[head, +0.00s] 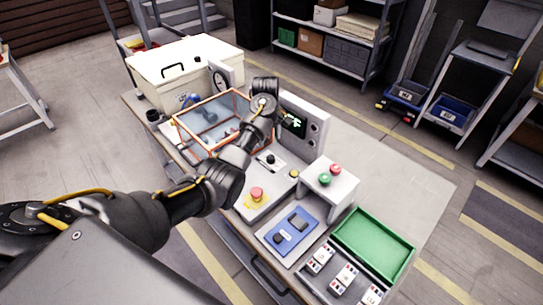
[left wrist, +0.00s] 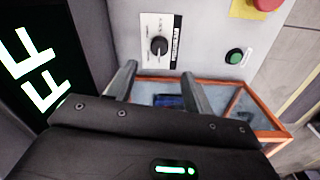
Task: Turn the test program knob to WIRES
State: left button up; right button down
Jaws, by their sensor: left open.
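The knob (left wrist: 158,46) is black and round, on a white plate with a dark label strip, in the left wrist view. Its small print is too blurred to read, and I cannot tell which position it points at. In the head view the knob (head: 270,159) sits on the bench console between the clear box and the red stop button. My left gripper (left wrist: 159,78) is open, with a finger to either side below the knob in the picture. It appears empty and apart from the knob. In the head view my wrist largely hides its fingers. My right gripper is not in view.
An orange-framed clear box (head: 190,124) stands close by. A screen (head: 295,122) showing green marks stands beside the arm; large letters "FF" show in the left wrist view (left wrist: 35,60). A red stop button (head: 257,194) and a green button (left wrist: 235,56) are near the knob.

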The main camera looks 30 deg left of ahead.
aim_at(271, 157)
pick_arm(q)
jog(key=f, duration=1)
jog(key=shift+w+d+p, duration=0.2)
jog(key=shift+w+p, duration=0.05)
jog(key=shift+p, duration=0.05)
jog(key=shift+r, duration=0.1)
jog(key=c, duration=1)
